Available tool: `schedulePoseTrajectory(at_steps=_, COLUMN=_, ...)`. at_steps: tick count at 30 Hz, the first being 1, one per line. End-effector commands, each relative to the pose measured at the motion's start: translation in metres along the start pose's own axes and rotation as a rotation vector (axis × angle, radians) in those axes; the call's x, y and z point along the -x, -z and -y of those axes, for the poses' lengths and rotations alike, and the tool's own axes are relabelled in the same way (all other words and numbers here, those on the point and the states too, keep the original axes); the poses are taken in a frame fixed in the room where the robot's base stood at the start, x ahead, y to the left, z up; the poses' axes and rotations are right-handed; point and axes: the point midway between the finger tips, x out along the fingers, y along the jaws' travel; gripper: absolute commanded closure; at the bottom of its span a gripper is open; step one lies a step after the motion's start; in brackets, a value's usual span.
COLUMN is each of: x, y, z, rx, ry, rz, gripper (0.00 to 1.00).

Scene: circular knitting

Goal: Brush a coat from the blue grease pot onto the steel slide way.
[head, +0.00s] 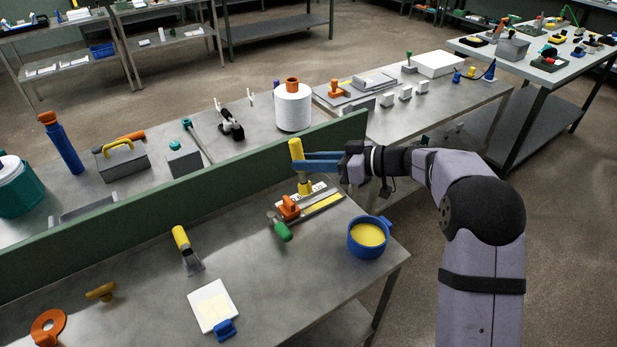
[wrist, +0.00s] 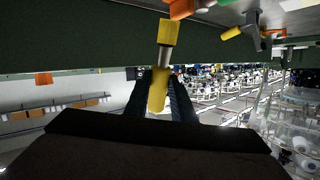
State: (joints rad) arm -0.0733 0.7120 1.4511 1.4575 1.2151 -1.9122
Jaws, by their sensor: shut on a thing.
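My gripper (head: 296,162) is shut on the yellow handle of a brush (head: 296,149), held roughly upright. The brush's yellow lower end (head: 305,188) is at the back side of the steel slide way (head: 336,200); I cannot tell if it touches. A yellow strip shows along the slide way. An orange block with a green handle (head: 281,228) sits at its left end. The blue grease pot (head: 354,243), filled with yellow grease, stands to the right near the table edge. In the wrist view the brush (wrist: 158,88) is between my fingers, its bristle end toward the bench.
A green upright panel (head: 190,212) runs along the bench just behind the slide way.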

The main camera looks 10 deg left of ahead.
Motion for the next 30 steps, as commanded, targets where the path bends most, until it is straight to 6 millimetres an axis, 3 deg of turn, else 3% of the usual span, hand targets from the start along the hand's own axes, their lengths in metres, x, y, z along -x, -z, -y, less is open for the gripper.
schedulePoseTrajectory(at_steps=4, x=0.006, y=0.016, z=0.007, rx=0.007, ry=0.008, rz=0.000, gripper=0.97)
schedulePoseTrajectory(at_steps=14, x=0.005, y=0.010, z=0.009, rx=-0.004, ry=-0.012, rz=-0.003, gripper=0.97)
schedulePoseTrajectory(at_steps=30, x=-0.007, y=-0.030, z=0.001, rx=-0.005, ry=-0.012, rz=-0.002, gripper=0.97)
